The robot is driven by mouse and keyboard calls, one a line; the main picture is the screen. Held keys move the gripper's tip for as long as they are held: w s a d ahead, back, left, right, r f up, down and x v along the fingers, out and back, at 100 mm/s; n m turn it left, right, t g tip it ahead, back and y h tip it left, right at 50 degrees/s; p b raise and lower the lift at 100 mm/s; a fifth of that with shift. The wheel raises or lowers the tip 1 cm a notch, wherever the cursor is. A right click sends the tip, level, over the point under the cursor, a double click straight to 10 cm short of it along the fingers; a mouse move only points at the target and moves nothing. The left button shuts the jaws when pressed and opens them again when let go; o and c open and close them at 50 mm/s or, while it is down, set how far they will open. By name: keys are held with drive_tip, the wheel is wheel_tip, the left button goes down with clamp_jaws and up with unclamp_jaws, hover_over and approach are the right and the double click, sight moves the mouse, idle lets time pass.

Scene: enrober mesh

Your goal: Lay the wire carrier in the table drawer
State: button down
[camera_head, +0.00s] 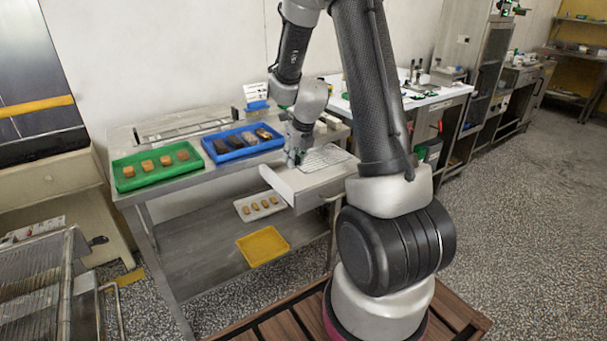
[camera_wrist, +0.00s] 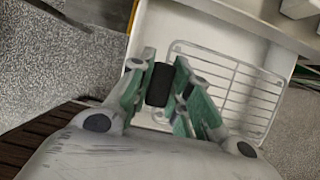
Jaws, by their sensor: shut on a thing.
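The wire carrier is a silver wire grid; it shows in the wrist view (camera_wrist: 235,88) and, partly behind my arm, in the head view (camera_head: 322,158). My gripper (camera_wrist: 160,84) is shut on its black grip, held between the green-padded fingers. In the head view my gripper (camera_head: 292,160) is low over the table's right end. The table drawer (camera_head: 315,188) is pulled open, and its pale interior (camera_wrist: 190,22) shows around and beneath the grid. The grid lies over the drawer opening; I cannot tell whether it touches the drawer floor.
A green tray (camera_head: 128,184) and a blue tray (camera_head: 217,156), both holding pieces, stand on the steel table (camera_head: 185,188). A white tray (camera_head: 241,217) with several pieces and an empty yellow tray (camera_head: 262,246) are on the lower shelf. A wire-mesh machine (camera_head: 35,285) stands at the front left.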

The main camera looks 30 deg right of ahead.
wheel_tip(320, 180, down, 9)
drive_tip(key=shift+r, duration=0.1)
drive_tip(key=c, duration=1.3)
unclamp_jaws()
drive_tip(key=s+a+r+n, duration=0.2)
drive_tip(key=s+r+n, duration=0.45)
drive_tip(key=r, duration=0.45)
drive_tip(key=s+a+r+n, duration=0.3)
drive_tip(key=s+r+n, duration=0.3)
drive_tip(key=r, duration=0.5)
drive_tip(key=s+r+n, duration=0.2)
drive_tip(key=s+n, duration=0.3)
drive_tip(key=n, duration=0.2)
drive_tip(key=s+r+n, duration=0.3)
drive_tip(key=s+n, duration=0.3)
drive_tip(key=n, duration=0.2)
drive_tip(key=s+a+r+n, duration=0.1)
drive_tip(key=s+r+n, duration=0.2)
drive_tip(key=s+n, duration=0.3)
drive_tip(key=shift+s+a+r+n, duration=0.1)
drive_tip(key=shift+s+n, duration=0.05)
drive_tip(key=shift+n, duration=0.4)
drive_tip(key=shift+s+r+n, duration=0.1)
drive_tip(key=shift+n, duration=0.4)
